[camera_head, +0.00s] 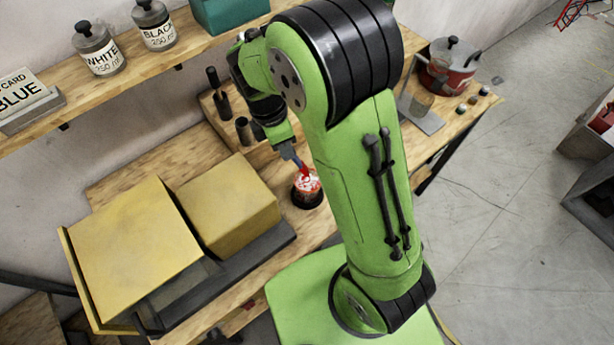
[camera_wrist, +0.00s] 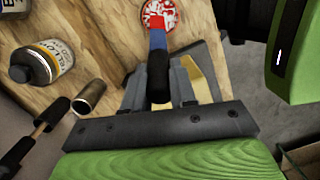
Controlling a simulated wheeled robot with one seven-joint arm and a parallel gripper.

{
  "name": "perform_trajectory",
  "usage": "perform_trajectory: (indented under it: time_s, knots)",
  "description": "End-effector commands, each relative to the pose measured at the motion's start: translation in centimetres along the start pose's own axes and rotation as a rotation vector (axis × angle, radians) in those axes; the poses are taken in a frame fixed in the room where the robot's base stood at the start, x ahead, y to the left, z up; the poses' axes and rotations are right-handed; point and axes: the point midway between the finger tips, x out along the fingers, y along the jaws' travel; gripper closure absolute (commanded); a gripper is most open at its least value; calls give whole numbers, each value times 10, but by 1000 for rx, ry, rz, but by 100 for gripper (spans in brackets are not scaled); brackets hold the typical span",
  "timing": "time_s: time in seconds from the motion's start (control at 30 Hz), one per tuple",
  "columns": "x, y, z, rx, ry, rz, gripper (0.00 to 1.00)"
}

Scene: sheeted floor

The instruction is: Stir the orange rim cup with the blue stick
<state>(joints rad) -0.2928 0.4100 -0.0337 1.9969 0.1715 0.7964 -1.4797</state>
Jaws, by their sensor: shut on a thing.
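My gripper (camera_head: 291,152) is shut on the blue stick, just above the cup. In the wrist view the stick (camera_wrist: 158,40) runs between the two fingers of my gripper (camera_wrist: 159,84); it has a black handle end and a blue shaft. Its far end points into the cup (camera_wrist: 157,12), which shows a reddish rim and red and white contents. In the head view the cup (camera_head: 307,196) looks dark-sided, stands on the bench, and a red piece reaches into its red and white contents. How deep the stick sits cannot be told.
Yellow boxes (camera_head: 229,207) stand left of the cup. A holder with dark tools (camera_head: 222,102) is behind it. A labelled can (camera_wrist: 42,62) and a metal cylinder (camera_wrist: 89,97) show in the wrist view. A red pot (camera_head: 446,68) stands at the bench's right end. Labelled bottles (camera_head: 98,50) are on the shelf.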

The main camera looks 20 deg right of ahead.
Motion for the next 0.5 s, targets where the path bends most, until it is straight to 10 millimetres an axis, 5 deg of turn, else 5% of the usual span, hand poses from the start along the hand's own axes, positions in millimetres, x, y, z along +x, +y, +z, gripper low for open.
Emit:
perform_trajectory:
  time_s: [0.23, 0.5]
  knots:
    - [-2, 0, 0, 0, 0, 1, 100]
    - [-31, 0, 4, 1, 1, 4, 100]
